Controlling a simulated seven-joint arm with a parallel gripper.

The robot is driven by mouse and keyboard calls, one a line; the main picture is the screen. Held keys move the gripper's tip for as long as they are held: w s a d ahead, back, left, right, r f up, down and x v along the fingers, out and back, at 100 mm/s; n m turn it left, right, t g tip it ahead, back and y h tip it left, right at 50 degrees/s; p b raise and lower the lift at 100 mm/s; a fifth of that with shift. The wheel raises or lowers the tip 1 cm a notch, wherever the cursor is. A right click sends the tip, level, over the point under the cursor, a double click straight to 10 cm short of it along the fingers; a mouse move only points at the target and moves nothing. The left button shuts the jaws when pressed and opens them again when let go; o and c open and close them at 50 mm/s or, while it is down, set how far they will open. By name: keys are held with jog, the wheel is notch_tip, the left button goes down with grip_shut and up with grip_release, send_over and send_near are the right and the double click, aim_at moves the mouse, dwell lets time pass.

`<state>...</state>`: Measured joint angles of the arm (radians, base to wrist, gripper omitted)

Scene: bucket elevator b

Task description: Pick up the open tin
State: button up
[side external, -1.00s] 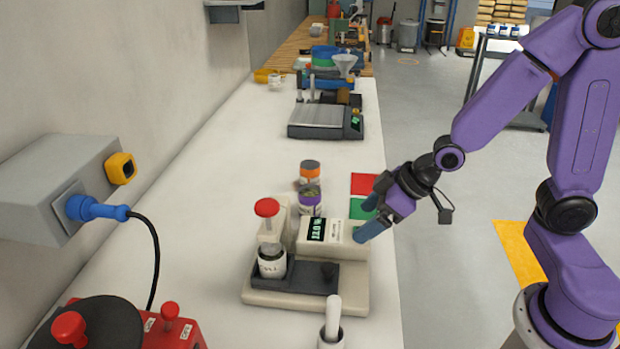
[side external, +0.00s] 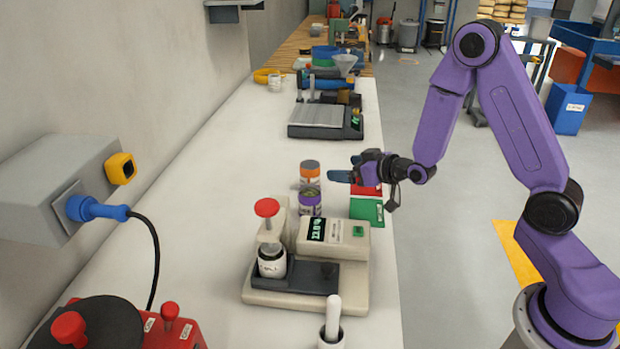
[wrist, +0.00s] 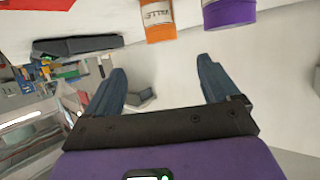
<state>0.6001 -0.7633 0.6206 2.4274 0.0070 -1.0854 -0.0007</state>
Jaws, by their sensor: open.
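The open tin (side external: 310,203), purple with green contents at its top, stands upright on the white bench. In the wrist view the purple tin (wrist: 229,11) and the orange one (wrist: 160,18) show at the top edge, cut off. They lie beyond my gripper's spread fingertips (wrist: 160,82), with nothing between the fingers.
A beige device (side external: 335,236) with a display and red-knobbed post stands in front of the tins. A scale (side external: 320,118) stands further back. The bench left of the tins is clear.

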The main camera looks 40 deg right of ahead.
aim_at(303, 165)
jog(key=x, duration=1.4)
jog(key=shift+s+a, duration=0.1)
jog(key=c, duration=1.2)
jog(key=shift+r, duration=0.15)
